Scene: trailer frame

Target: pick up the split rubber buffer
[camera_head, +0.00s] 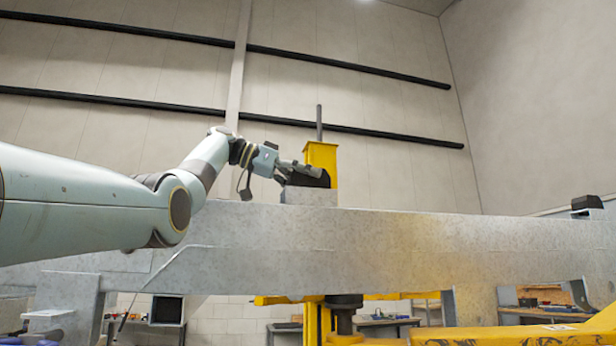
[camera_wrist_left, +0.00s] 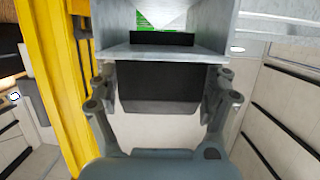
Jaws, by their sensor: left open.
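A black rubber block, which looks like the buffer (camera_head: 314,178), sits on a grey metal bracket (camera_head: 310,196) on top of the trailer beam. In the left wrist view the black block (camera_wrist_left: 160,92) lies between the two fingers of my left gripper (camera_wrist_left: 160,76), against the metal bracket (camera_wrist_left: 165,54). The fingers stand apart on either side of it, with a visible gap at each side. My left gripper (camera_head: 284,168) reaches the block from the left in the head view. I cannot make out a split in the rubber. My right gripper is not in view.
A yellow post (camera_head: 322,155) with a grey rod stands right behind the bracket; its yellow side (camera_wrist_left: 62,90) is close on the left in the wrist view. The long grey beam (camera_head: 400,240) runs below. Another black block (camera_head: 587,202) sits far right.

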